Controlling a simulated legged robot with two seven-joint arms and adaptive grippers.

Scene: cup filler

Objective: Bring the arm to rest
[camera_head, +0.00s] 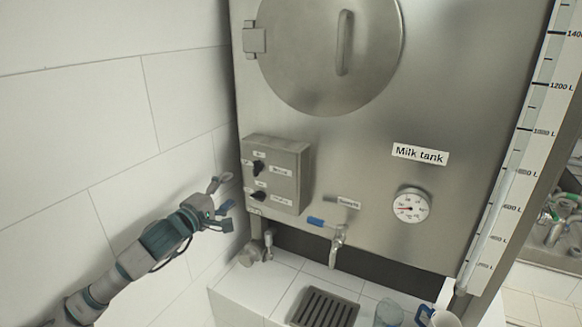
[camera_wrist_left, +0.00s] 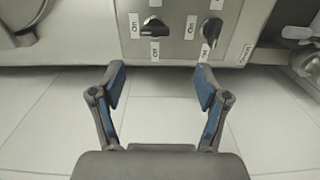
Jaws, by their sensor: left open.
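My left gripper (camera_head: 222,199) is at the left in the head view, beside the tank's control box. It is open and empty. In the left wrist view its two blue-padded fingers (camera_wrist_left: 159,92) are spread apart, with white tiles between them. The fingertips are apart from the control box (camera_head: 275,174), a grey metal box with two black knobs. The box also shows at the top of the left wrist view (camera_wrist_left: 178,45). My right gripper does not show.
A steel milk tank (camera_head: 330,130) fills the middle, with a blue-handled tap (camera_head: 338,243) above a drain grate (camera_head: 325,308). A clear cup (camera_head: 389,312) and a white mug (camera_head: 443,319) stand at the front right. A tiled wall (camera_head: 110,110) lies left of my arm.

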